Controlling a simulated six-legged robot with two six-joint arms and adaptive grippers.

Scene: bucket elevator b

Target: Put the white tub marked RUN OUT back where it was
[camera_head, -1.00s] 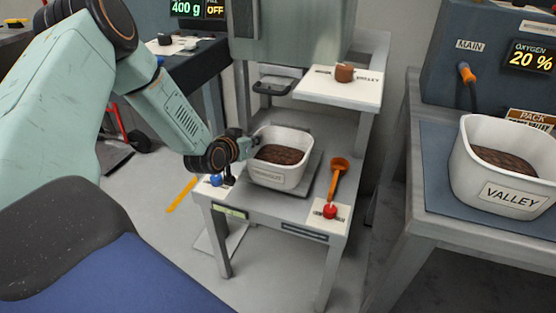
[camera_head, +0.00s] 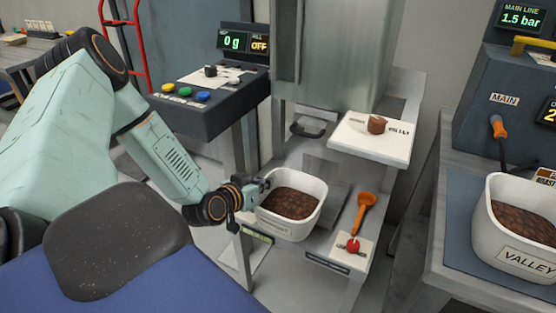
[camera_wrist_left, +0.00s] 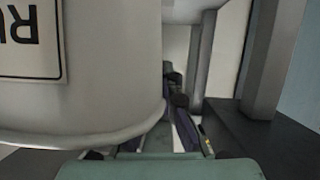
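The white tub (camera_head: 306,226) is full of brown beans or pellets. Its front label is too small to read in the head view. In the left wrist view the tub (camera_wrist_left: 95,110) fills the left side, with its label upside down and starting "RU". My left gripper (camera_head: 262,190) is shut on the tub's left wall near the rim. The tub is nearly upright, off the grey plate (camera_head: 338,184) of the low stand and over the stand's front left part. My right gripper is out of view.
An orange-handled lever (camera_head: 362,212) and a red knob (camera_head: 352,245) are just right of the tub. A white shelf (camera_head: 360,142) with a brown knob is above the stand. A tub marked VALLEY (camera_head: 518,240) stands on the right bench. A console (camera_head: 195,105) reads 0 g.

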